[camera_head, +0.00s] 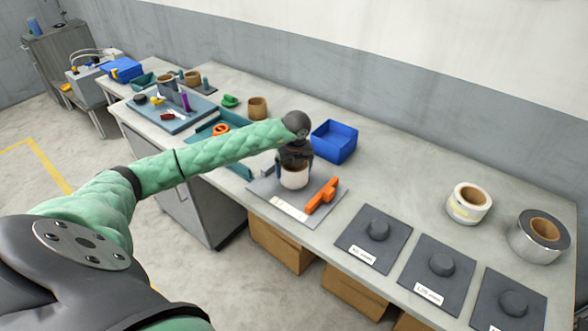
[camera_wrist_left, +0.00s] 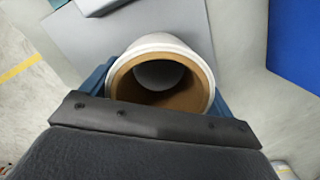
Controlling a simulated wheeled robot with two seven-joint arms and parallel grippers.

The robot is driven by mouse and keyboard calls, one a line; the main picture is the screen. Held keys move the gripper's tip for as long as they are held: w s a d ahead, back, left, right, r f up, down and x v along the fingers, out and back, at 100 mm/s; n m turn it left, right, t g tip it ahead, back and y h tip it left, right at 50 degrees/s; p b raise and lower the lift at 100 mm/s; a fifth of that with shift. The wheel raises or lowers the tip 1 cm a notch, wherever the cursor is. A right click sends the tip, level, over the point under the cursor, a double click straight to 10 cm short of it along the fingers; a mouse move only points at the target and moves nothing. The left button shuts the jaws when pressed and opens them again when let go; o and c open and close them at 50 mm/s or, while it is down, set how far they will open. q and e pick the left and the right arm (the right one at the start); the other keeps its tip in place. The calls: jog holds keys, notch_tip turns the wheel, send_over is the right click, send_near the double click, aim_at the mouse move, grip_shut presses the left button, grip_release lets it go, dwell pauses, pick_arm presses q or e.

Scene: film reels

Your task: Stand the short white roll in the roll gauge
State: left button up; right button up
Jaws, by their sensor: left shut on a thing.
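My left gripper (camera_head: 294,167) is shut on a white roll (camera_head: 294,177) with a brown cardboard core. In the left wrist view, the roll (camera_wrist_left: 205,75) sits between the blue fingers with its open core facing the camera. A pale round shape shows through the core. The roll is upright at the roll gauge, a flat grey plate (camera_head: 263,191) with an orange piece (camera_head: 321,195) on its right and a white label at its front. I cannot tell whether the roll touches the plate or hangs just above it. My right gripper is not in view.
A blue bin (camera_head: 334,141) stands right behind the gauge. Dark plates (camera_head: 373,239) with round knobs line the front edge to the right. A white roll (camera_head: 469,203) and a silver roll (camera_head: 540,235) stand farther right. A teal tray (camera_head: 238,168) lies left of the gauge.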

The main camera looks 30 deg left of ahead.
pick_arm(q)
jog(key=shift+f+b, duration=0.5)
jog(key=shift+f, duration=0.1)
jog(key=o, duration=0.8)
jog(key=shift+o, duration=0.2)
jog(key=shift+r, duration=0.1)
notch_tip(320, 180, up, 11)
jog(key=d+p, duration=0.1)
jog(key=p, duration=0.2)
jog(key=shift+s+p, duration=0.35)
jog(key=shift+s, duration=0.1)
dwell(0.6)
